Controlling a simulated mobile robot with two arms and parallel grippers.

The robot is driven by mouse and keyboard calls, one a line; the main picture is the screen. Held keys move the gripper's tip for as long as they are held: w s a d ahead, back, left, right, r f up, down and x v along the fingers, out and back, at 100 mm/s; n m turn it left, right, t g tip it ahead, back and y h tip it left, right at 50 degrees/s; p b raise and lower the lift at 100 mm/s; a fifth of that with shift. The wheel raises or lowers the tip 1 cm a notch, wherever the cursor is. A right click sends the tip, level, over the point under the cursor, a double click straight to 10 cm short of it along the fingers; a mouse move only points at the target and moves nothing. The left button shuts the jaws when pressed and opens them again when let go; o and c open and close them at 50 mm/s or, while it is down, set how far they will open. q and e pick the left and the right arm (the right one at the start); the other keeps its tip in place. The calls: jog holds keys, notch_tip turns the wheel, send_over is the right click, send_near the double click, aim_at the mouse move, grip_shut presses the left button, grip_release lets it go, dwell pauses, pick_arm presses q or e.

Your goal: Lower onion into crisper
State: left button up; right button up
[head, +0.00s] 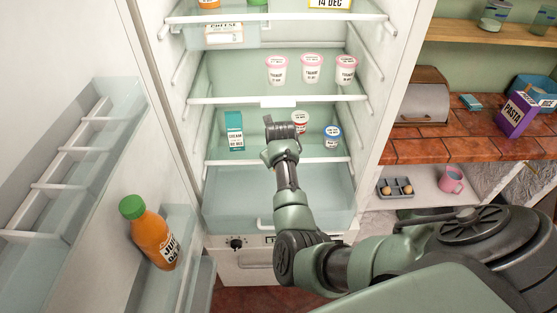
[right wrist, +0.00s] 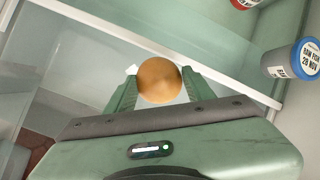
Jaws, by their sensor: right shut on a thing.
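My right gripper (right wrist: 159,78) is shut on a round orange-brown onion (right wrist: 158,84), one finger on each side, in the right wrist view. In the head view my right arm reaches into the open fridge, with the gripper end (head: 281,128) in front of the lower shelf. The onion is hidden there behind my arm. The pale, clear crisper (head: 232,212) is at the bottom of the fridge, below the gripper, partly covered by my forearm. My left gripper is not in view.
A white-edged shelf (head: 225,161) above the crisper holds a teal carton (head: 234,132), a red-lidded tub (head: 299,122) and a blue-lidded tub (head: 332,135) near my gripper. Pink-lidded yogurts (head: 311,68) stand one shelf up. A juice bottle (head: 150,233) sits in the door at left.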

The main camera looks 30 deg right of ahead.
jog(key=shift+f+b, duration=4.5)
jog(key=shift+f, duration=1.8)
jog(key=shift+f+b, duration=1.95)
jog(key=shift+f, duration=0.55)
jog(key=o, duration=1.5)
jog(key=shift+o, duration=0.2)
